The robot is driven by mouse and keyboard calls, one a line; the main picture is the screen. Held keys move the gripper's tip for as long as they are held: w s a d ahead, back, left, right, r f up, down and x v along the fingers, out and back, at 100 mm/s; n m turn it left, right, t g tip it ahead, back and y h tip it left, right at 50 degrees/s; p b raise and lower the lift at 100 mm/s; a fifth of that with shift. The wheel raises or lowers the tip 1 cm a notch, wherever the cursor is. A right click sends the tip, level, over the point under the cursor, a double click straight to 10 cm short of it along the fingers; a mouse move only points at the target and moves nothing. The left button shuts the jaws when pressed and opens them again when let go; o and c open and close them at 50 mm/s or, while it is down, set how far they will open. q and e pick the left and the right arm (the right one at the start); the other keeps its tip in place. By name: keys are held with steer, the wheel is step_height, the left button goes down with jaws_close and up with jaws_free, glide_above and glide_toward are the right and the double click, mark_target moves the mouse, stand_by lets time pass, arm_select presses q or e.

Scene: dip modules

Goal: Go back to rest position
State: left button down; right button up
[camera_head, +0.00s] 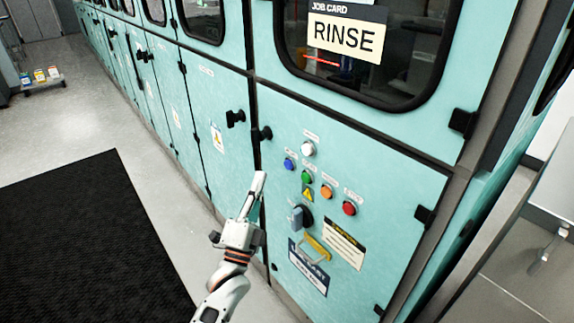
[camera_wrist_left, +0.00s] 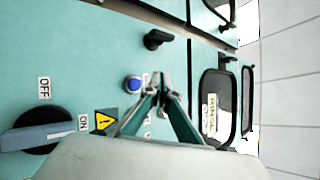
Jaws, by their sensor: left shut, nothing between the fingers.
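My left gripper (camera_head: 260,184) is shut and empty in front of the teal cabinet panel (camera_head: 380,170), left of the buttons. In the left wrist view its closed fingers (camera_wrist_left: 162,84) point at the panel, just right of the blue button (camera_wrist_left: 134,85). The head view shows a white button (camera_head: 308,148), the blue button (camera_head: 289,163), a green button (camera_head: 306,177), an orange button (camera_head: 326,191) and a red button (camera_head: 349,208). A rotary switch (camera_head: 300,216) sits below them; the wrist view shows OFF and ON labels beside it. My right gripper is not in view.
A RINSE job card (camera_head: 342,37) is on the window above. A yellow handle or hasp (camera_head: 316,247) is below the switch. Black door handles (camera_head: 235,118) stick out left of the panel. A dark mat (camera_head: 80,240) lies on the open floor at left.

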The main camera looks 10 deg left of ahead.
arm_select(q)
steer(key=s+f+n+g+p, duration=0.3)
steer(key=s+f+n+g, duration=0.3)
steer(key=s+f, duration=0.6)
steer(key=s+f+n+g+p, duration=0.3)
steer(key=s+f+n+g, duration=0.4)
steer(key=s+f, duration=0.6)
steer(key=s+g, duration=0.1)
steer(key=s, duration=0.5)
steer(key=shift+s+d+f+h+p, duration=0.2)
steer(key=shift+d+h+p, duration=0.1)
steer(key=shift+h, duration=0.1)
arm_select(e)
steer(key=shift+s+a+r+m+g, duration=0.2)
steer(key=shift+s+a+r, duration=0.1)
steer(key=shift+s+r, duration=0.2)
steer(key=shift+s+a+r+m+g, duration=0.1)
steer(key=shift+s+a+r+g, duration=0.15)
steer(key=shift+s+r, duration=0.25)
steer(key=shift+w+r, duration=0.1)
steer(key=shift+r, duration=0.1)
